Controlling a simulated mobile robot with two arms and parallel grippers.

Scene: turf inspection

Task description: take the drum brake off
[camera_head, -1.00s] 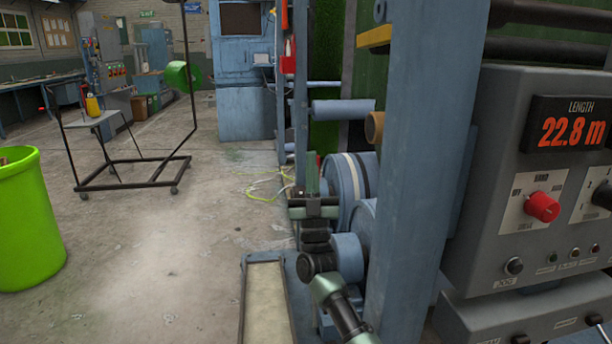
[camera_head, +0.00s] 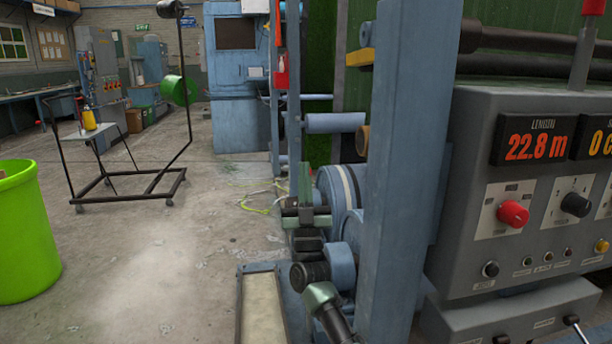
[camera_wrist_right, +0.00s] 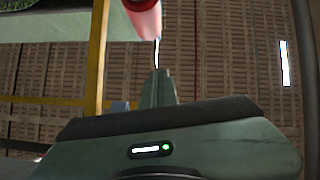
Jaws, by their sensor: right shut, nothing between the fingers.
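A blue drum (camera_head: 330,185) with a white and dark band sits beyond the blue upright post, partly hidden by the post and my right arm. My right gripper (camera_head: 306,180) points up just left of the drum in the head view, shut and empty. A tiny red part shows behind its fingertips. In the right wrist view the closed fingers (camera_wrist_right: 158,88) point up toward a red handle (camera_wrist_right: 145,18) on a thin rod. The handle stands apart from the fingers in that picture. Which part is the drum brake I cannot tell for sure. My left gripper is out of view.
A blue post (camera_head: 398,150) stands close to my right arm. A grey control console (camera_head: 470,220) reading 22.8 m with knobs fills the right. A green bin (camera_head: 28,235) and a wheeled black frame (camera_head: 130,200) stand left. The floor between them is mostly clear.

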